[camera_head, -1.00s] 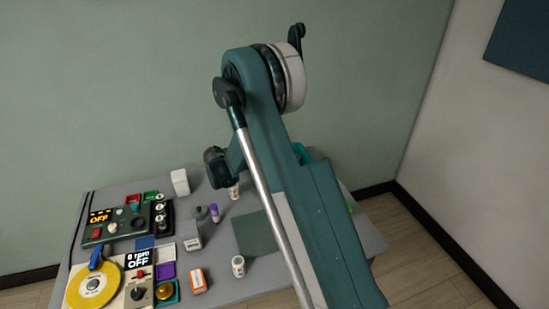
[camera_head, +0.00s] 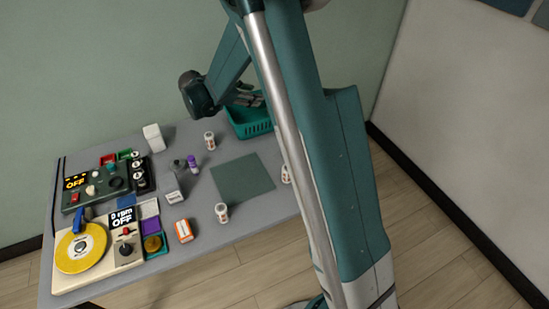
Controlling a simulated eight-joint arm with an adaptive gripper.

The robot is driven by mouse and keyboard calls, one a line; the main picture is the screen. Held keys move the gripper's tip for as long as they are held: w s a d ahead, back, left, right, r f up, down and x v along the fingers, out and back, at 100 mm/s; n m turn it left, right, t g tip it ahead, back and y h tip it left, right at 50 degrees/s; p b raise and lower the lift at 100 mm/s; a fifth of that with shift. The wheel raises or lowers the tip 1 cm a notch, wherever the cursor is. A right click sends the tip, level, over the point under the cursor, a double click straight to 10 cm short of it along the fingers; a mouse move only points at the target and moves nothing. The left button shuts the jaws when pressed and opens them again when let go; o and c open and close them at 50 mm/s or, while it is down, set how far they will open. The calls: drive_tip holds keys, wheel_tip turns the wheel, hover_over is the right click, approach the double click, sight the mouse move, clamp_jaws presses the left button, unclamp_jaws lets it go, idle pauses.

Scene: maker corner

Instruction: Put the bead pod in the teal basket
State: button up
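The teal basket (camera_head: 250,122) stands at the back right of the table, partly covered by my arm. My gripper (camera_head: 244,98) is small and dark in view, at or above the basket's back rim. Its fingers are too small and hidden to tell whether they are open or hold anything. I cannot tell which item is the bead pod. Small white jars with reddish marks stand at the back (camera_head: 209,141), at the front (camera_head: 222,213) and beside my arm (camera_head: 286,174).
A green mat (camera_head: 243,176) lies mid-table, bare. Left of it are a purple-topped bottle (camera_head: 193,164), a grey box (camera_head: 174,197), an orange-and-white box (camera_head: 183,230) and a white block (camera_head: 153,137). Control panels (camera_head: 107,185) and a yellow disc (camera_head: 81,248) fill the left side.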

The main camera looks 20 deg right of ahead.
drive_tip(key=s+a+r+m+y, duration=0.1)
drive_tip(key=s+r+m+y, duration=0.2)
drive_tip(key=s, duration=0.4)
drive_tip(key=s+a+r+m+t+y, duration=0.1)
drive_tip(key=s+r+m, duration=0.1)
drive_tip(key=s+r, duration=0.4)
drive_tip(key=s+a+r+m+y, duration=0.1)
drive_tip(key=s+r+m+y, duration=0.15)
drive_tip(key=s, duration=0.55)
drive_tip(key=s+a+m+y, duration=0.1)
drive_tip(key=s+a+m, duration=0.1)
drive_tip(key=s, duration=0.6)
drive_tip(key=s+a+m+t+y, duration=0.1)
drive_tip(key=s+a+m+y, duration=0.1)
drive_tip(key=s+m, duration=0.3)
drive_tip(key=s+a+m+t+y, duration=0.1)
drive_tip(key=s+a+m, duration=0.2)
drive_tip(key=s, duration=0.8)
drive_tip(key=shift+a+m, duration=0.35)
drive_tip(key=shift+a, duration=0.2)
